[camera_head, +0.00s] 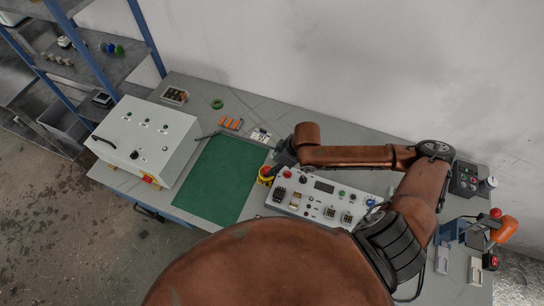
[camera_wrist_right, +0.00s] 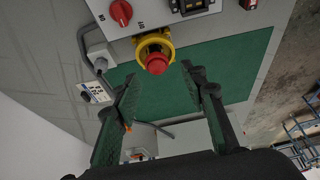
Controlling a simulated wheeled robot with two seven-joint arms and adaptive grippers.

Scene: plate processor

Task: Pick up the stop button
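The stop button is a red mushroom head on a yellow collar (camera_head: 266,173), at the left end of a grey control panel (camera_head: 325,196) in the head view. In the right wrist view the red head (camera_wrist_right: 156,63) shows just beyond and between the fingertips. My right gripper (camera_head: 276,161) is beside the button, at the edge of the green mat (camera_head: 217,178). Its two dark fingers are spread apart with nothing between them in the right wrist view (camera_wrist_right: 160,80). I cannot tell whether a finger touches the button. My left gripper is not in view.
A white switch box (camera_head: 150,135) stands left of the mat. Orange pieces (camera_head: 231,123) and a green ring (camera_head: 217,104) lie at the back of the bench. Small control boxes and an orange-handled tool (camera_head: 503,231) are at the right. The green mat is clear.

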